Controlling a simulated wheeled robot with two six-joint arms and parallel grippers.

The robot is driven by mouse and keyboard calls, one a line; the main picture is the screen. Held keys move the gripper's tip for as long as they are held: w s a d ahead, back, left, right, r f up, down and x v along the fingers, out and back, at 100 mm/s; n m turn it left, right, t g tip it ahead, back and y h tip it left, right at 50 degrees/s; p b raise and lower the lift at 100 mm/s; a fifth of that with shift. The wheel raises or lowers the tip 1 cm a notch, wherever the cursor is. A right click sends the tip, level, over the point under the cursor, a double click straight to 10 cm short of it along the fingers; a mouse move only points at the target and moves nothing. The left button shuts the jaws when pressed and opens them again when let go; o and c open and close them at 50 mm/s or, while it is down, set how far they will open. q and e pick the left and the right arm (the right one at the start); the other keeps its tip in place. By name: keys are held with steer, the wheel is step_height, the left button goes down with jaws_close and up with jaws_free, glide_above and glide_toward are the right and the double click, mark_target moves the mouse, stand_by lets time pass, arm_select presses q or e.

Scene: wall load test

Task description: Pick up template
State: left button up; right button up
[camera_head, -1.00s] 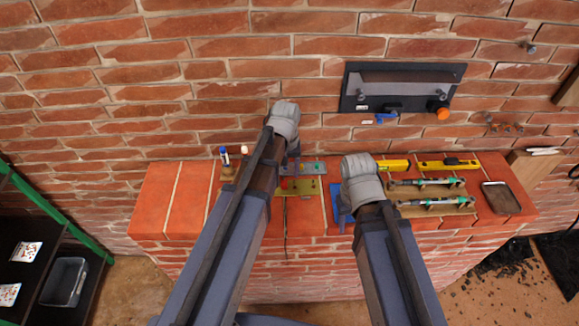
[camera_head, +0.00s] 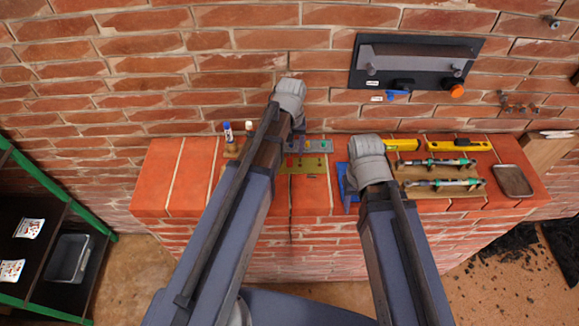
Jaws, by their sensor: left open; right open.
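An olive-yellow plate with small coloured pegs (camera_head: 314,167) and a grey plate with pegs (camera_head: 318,146) lie on the brick ledge; I cannot tell for sure which is the template. My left gripper (camera_head: 298,124) is over the left ends of these plates, pointing towards the wall, and covers part of them. My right gripper (camera_head: 356,178) is over the ledge to their right, beside a blue object (camera_head: 347,188) that it partly hides. Both grippers are open, with the fingers mostly hidden behind the wrists. Nothing is seen held.
The brick ledge (camera_head: 183,180) has bare room at its left. Markers (camera_head: 228,132) stand at the back left. Yellow levels (camera_head: 451,145), green-and-metal tools (camera_head: 440,184) and a dark tray (camera_head: 513,180) lie right. A black panel (camera_head: 414,62) hangs on the wall.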

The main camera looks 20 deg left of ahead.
mark_target(289, 160)
arm_select(q)
steer(key=f+b, duration=0.4)
steer(key=shift+a+f, duration=0.2)
steer(key=shift+f, duration=0.2)
steer(key=shift+r, duration=0.1)
jaws_close()
